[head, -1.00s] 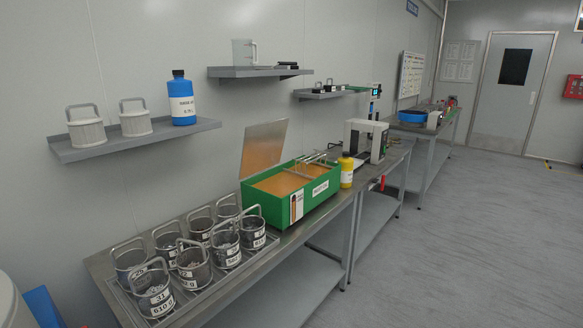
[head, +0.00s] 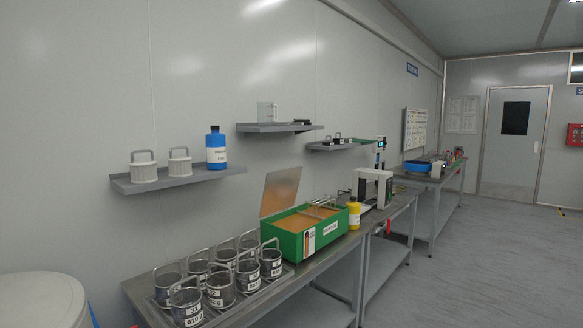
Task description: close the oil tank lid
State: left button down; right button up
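The oil tank (head: 297,244) is a green box with amber contents, standing on the metal bench against the wall. Its lid (head: 281,192) is a flat metal panel with an amber inner face, standing raised at the tank's back left side. Metal bars or handles (head: 323,208) lie across the right part of the tank's top. Neither of my grippers shows in the head view, and the tank and lid are some distance away.
Several metal baskets with numbered labels (head: 220,289) stand on a tray left of the tank. A yellow bottle (head: 354,214) stands at its right. A wall shelf (head: 182,178) with a blue bottle (head: 216,149) hangs above. A white drum (head: 44,300) is at lower left. The floor (head: 470,270) at right is clear.

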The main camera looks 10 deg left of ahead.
aim_at(282, 187)
jog(key=z, duration=0.7)
jog(key=i, duration=0.85)
jog(key=z, duration=0.65)
jog(key=i, duration=0.9)
jog(key=u, duration=0.7)
jog(key=i, duration=0.85)
jog(key=u, duration=0.7)
